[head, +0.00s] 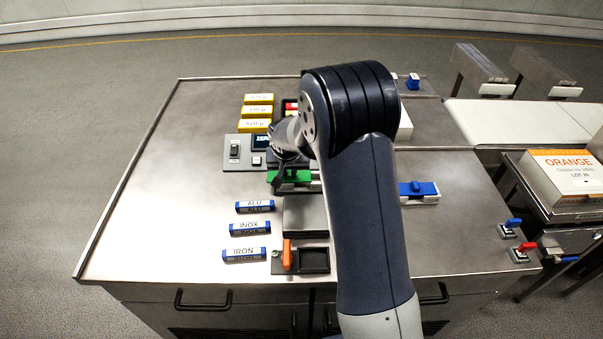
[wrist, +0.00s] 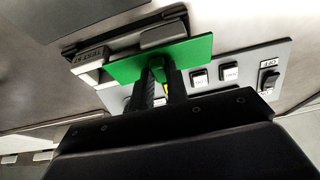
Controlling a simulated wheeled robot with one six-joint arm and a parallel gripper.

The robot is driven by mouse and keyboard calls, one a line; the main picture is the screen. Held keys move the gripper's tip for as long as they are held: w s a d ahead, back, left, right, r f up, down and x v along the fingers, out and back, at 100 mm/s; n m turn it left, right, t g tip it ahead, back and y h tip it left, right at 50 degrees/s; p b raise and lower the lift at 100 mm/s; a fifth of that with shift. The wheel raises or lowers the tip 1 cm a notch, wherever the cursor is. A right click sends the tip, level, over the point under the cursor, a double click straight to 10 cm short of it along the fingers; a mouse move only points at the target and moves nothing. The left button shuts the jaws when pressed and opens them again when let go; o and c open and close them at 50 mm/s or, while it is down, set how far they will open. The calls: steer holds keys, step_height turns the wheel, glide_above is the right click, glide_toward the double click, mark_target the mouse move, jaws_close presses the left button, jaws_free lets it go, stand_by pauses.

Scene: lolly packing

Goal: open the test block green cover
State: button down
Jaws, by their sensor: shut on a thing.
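The test block green cover (head: 289,177) lies on the steel table in the head view, below the grey panel and partly hidden by my arm. In the wrist view the green cover (wrist: 192,54) is a flat plate with a small raised knob at its near edge. My gripper (wrist: 159,72) is shut on that knob. A pale block with dark lettering (wrist: 93,62) shows beside the cover's left end. In the head view my gripper (head: 280,180) reaches down at the cover, and its fingers are hard to make out.
A grey panel (head: 231,161) with switches sits just behind the cover. Yellow weights (head: 257,112) stand farther back. Blue labelled bars, ALU (head: 255,206), INOX and IRON, lie at the front left. A blue-covered block (head: 418,188) is to the right. The table's left side is clear.

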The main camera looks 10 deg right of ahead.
steer(key=a, duration=0.2)
steer(key=w+a+b, duration=0.1)
steer(key=a, duration=0.5)
steer(key=shift+w+b, duration=0.3)
steer(key=shift+b, duration=0.1)
steer(key=shift+d, duration=0.1)
steer(key=c, duration=1.4)
jaws_free()
steer(key=shift+o, duration=0.2)
steer(key=shift+r, duration=0.1)
steer(key=v, duration=1)
steer(key=shift+s+r+b, duration=0.2)
steer(key=shift+r+b, duration=0.1)
steer(key=shift+b, duration=0.05)
steer(key=shift+f, duration=0.15)
